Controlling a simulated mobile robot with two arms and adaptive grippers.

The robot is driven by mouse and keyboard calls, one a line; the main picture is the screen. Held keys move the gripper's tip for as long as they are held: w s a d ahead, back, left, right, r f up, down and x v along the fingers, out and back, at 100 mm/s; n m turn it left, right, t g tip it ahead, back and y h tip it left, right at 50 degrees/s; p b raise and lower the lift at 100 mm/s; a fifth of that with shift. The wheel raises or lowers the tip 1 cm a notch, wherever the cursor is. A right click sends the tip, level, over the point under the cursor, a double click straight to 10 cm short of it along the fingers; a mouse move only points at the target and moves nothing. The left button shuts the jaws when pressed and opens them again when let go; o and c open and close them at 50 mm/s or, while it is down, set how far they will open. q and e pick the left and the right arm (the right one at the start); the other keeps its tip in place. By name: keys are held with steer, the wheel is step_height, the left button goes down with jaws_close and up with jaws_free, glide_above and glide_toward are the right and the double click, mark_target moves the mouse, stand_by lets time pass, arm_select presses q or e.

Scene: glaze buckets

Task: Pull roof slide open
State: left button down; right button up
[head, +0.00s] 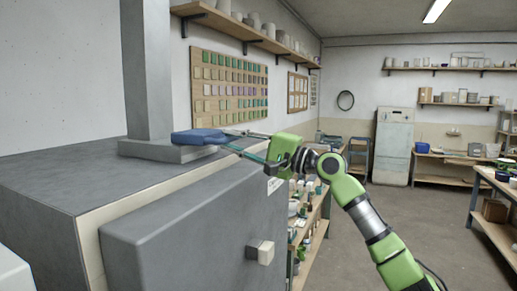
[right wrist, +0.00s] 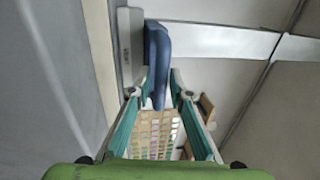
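The roof slide is a flat grey plate (head: 165,150) at the foot of a grey square column, on top of a large grey box-shaped kiln (head: 60,180). A blue handle (head: 200,137) sticks out from the plate to the right. It also shows in the right wrist view (right wrist: 157,55), between the fingers. My right gripper (head: 227,141) reaches in from the right with one finger on each side of the handle's outer end, and looks shut on it. The fingertips partly hide that end. My left gripper is not in view.
The grey column (head: 148,70) rises from the plate. The kiln's front door (head: 190,235) has a pale block-shaped handle (head: 260,252). Shelving with small pots (head: 310,225) stands beyond the kiln. The floor (head: 330,265) to the right is clear around my right arm.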

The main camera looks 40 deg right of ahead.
steer(key=v, duration=1)
steer(key=shift+s, duration=0.3)
steer(key=shift+d+f, duration=0.1)
